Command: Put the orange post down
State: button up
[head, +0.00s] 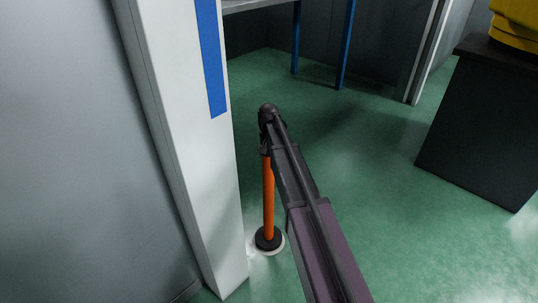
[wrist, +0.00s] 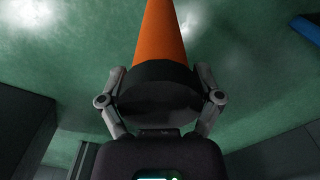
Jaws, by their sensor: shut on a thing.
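The orange post (head: 268,195) stands upright in the head view, with a black round base (head: 268,238) at its lower end. The base is over a pale round patch (head: 279,246) on the green floor; I cannot tell whether it touches the floor. In the wrist view my gripper (wrist: 160,85) is shut on the black top end of the orange post (wrist: 161,35), one finger on each side. The rest of the post runs away from the fingers toward the top of the picture. In the head view my arm hides most of the gripper.
A white pillar (head: 190,150) with a blue stripe stands close to the left of the post. A grey table (head: 255,5) with blue legs is at the back. A dark cabinet (head: 485,130) with a yellow thing (head: 515,25) on it is at the right. The floor between is clear.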

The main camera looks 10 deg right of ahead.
jog(key=shift+f+b, duration=0.35)
jog(key=shift+f, duration=0.25)
jog(key=o, duration=1.1)
jog(key=shift+r, duration=0.25)
notch_tip(320, 180, up, 12)
jog(key=p, duration=1.2)
jog(key=shift+f, duration=0.15)
jog(key=s+n, duration=0.4)
jog(key=s, duration=2.5)
jog(key=shift+d, duration=0.1)
